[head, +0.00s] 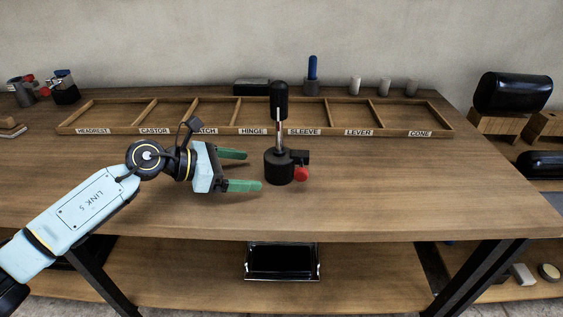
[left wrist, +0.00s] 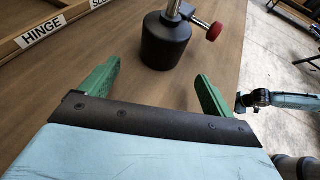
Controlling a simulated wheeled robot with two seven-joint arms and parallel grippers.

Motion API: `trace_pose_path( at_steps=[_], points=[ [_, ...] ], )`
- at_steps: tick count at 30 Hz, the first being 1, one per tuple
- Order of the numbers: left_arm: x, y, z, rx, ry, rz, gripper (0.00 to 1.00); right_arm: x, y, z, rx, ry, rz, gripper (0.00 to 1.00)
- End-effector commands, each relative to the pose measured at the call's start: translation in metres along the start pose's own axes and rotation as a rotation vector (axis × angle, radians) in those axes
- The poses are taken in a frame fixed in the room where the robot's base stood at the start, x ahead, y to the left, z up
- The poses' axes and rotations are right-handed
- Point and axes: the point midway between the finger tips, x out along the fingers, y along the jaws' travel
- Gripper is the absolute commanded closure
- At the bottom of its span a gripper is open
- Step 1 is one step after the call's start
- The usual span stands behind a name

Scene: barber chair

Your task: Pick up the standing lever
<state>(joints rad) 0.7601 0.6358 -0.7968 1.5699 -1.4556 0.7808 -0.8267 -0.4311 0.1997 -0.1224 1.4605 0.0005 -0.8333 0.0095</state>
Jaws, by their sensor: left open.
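The standing lever (head: 279,105) is upright on the workbench, with a black grip on top, a bright metal rod and a round black base (head: 279,168). A red knob (head: 301,174) sticks out at the right of the base. My left gripper (head: 247,170) is open and empty, just left of the base, with its green fingers pointing at it. In the left wrist view the black base (left wrist: 166,42) stands ahead of the gap between the fingers (left wrist: 152,82); the lever's top is cut off. My right gripper does not show in the head view; part of another arm (left wrist: 280,100) shows in the left wrist view.
A low wooden tray (head: 255,131) with labelled, empty compartments lies behind the lever. Small parts, a blue-handled piece (head: 312,72) and grey cylinders (head: 384,86) stand behind it. A black cushion (head: 513,92) is at the right. The bench front (head: 330,215) is clear.

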Motion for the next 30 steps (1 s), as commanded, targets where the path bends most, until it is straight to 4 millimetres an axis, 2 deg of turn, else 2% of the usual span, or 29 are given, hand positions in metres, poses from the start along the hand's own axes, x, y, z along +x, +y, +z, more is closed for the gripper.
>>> trace_pose_path(
  at_steps=[3,9,18,27,30],
  points=[
    [0.017,0.000,0.000,-0.001,-0.001,0.000,0.12,-0.004,0.001,-0.004,0.002,0.004,0.001,0.61],
    [0.030,-0.001,0.001,-0.002,-0.002,0.000,0.12,-0.007,0.001,-0.008,0.004,0.007,0.002,0.61],
    [0.071,-0.003,0.005,-0.002,-0.003,0.000,0.12,-0.023,0.000,-0.023,0.009,0.021,0.002,0.61],
    [0.075,-0.003,0.005,-0.002,-0.002,0.001,0.12,-0.026,0.000,-0.025,0.010,0.022,0.001,0.61],
    [0.075,-0.003,0.005,-0.002,-0.002,0.001,0.25,-0.026,0.000,-0.025,0.010,0.022,0.001,0.61]
  ],
)
